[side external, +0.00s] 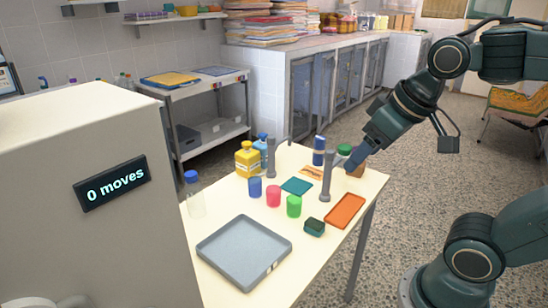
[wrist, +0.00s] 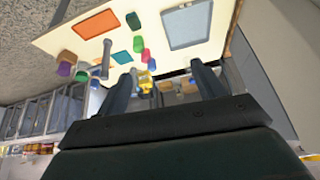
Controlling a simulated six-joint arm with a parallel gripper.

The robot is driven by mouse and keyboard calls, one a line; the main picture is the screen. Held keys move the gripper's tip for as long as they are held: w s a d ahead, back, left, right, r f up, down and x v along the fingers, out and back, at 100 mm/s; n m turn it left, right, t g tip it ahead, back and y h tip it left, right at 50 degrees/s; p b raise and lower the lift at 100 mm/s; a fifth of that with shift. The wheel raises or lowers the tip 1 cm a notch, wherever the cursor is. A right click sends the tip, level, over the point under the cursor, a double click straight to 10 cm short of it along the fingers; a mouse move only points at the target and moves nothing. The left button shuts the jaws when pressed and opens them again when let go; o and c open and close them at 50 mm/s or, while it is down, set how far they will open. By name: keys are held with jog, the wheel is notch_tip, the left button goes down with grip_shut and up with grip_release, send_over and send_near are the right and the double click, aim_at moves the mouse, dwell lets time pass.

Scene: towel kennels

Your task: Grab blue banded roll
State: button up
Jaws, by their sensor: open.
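A blue upright roll with a pale band (side external: 319,150) stands toward the back of the cream table, behind a grey post. In the wrist view a small blue shape (wrist: 95,80) near the table's edge may be this roll; its band cannot be made out there.
Grey posts (side external: 327,176) (side external: 271,158) stand upright on the table (side external: 222,222). An orange tray (side external: 345,210), a grey tray (side external: 245,250), several cups and a yellow jug (side external: 247,160) occupy the table. A teal cloth (side external: 297,186) lies mid-table.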

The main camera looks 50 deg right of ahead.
jog(key=w+d+r+m+h, duration=0.1)
jog(key=w+d+m, duration=0.15)
jog(key=w, duration=0.35)
jog(key=w+d+r+m+h, duration=0.1)
jog(key=w+d, duration=0.3)
jog(key=w, duration=0.1)
jog(key=m+g+h, duration=0.3)
jog(key=m+h, duration=0.1)
jog(key=m, duration=0.5)
send_over(319, 142)
jog(key=s+a, duration=0.2)
jog(key=a, duration=0.3)
notch_tip(319, 142, down, 19)
jog(key=shift+d, duration=0.25)
jog(key=shift+f, duration=0.15)
jog(key=shift+x, duration=4.25)
jog(key=shift+a+f, duration=0.1)
jog(key=shift+f, duration=0.05)
jog(key=shift+x, duration=2.45)
